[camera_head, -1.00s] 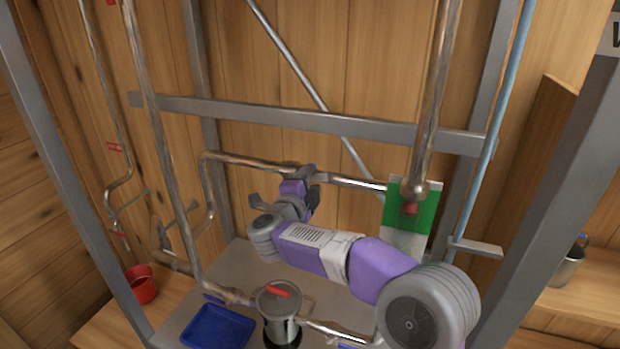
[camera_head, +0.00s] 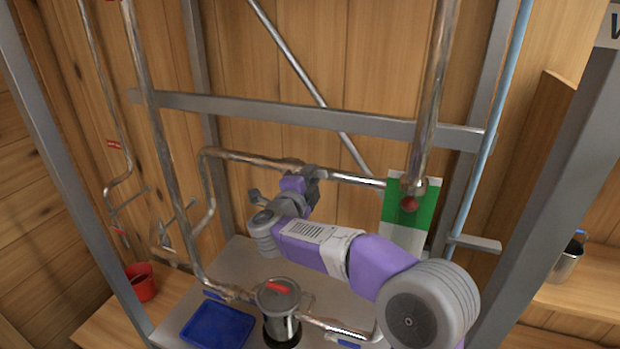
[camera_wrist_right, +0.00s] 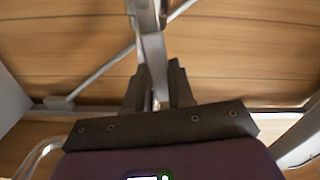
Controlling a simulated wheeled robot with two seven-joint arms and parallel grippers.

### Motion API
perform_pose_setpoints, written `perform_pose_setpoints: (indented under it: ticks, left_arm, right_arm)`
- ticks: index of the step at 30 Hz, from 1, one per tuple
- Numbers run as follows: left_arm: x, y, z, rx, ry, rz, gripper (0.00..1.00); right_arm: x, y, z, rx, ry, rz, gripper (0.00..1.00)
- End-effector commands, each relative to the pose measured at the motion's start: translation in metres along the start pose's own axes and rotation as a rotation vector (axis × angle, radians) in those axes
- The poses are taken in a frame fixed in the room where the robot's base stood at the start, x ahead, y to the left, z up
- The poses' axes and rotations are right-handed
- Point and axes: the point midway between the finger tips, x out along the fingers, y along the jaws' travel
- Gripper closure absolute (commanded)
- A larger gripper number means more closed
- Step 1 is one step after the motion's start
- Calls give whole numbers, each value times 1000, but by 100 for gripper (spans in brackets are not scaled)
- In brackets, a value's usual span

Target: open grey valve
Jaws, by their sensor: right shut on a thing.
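My right gripper (camera_head: 312,174) is at the middle of the upper horizontal metal pipe (camera_head: 242,157), with my purple and grey right arm reaching in from the lower right. In the right wrist view its two dark fingers (camera_wrist_right: 156,84) close around a grey metal bar, the grey valve's lever (camera_wrist_right: 154,55), which runs upward between them. The valve body is largely hidden behind the gripper in the head view. My left gripper is not in view.
A green and white card (camera_head: 409,214) hangs behind a vertical pipe. Grey frame bars (camera_head: 300,118) cross behind. A red cup (camera_head: 141,282) is at left.

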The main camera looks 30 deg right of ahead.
Motion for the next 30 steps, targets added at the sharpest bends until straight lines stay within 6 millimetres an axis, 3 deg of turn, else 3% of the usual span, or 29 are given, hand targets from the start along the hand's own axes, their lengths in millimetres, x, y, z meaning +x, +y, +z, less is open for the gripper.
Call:
perform_pose_setpoints:
  ticks: [10,20,21,24,26,30]
  left_arm:
    - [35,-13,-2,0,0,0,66]
    - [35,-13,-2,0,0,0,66]
    - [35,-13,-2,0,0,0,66]
    - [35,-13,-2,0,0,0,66]
    - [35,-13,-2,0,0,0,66]
    - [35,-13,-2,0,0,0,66]
  right_arm:
    - [0,14,1,135,2,0,100]
    - [0,12,1,153,2,2,100]
    - [0,12,1,153,2,2,76]
    - [0,12,1,153,1,2,60]
    - [0,12,1,154,1,1,51]
    - [0,12,1,154,1,1,51]
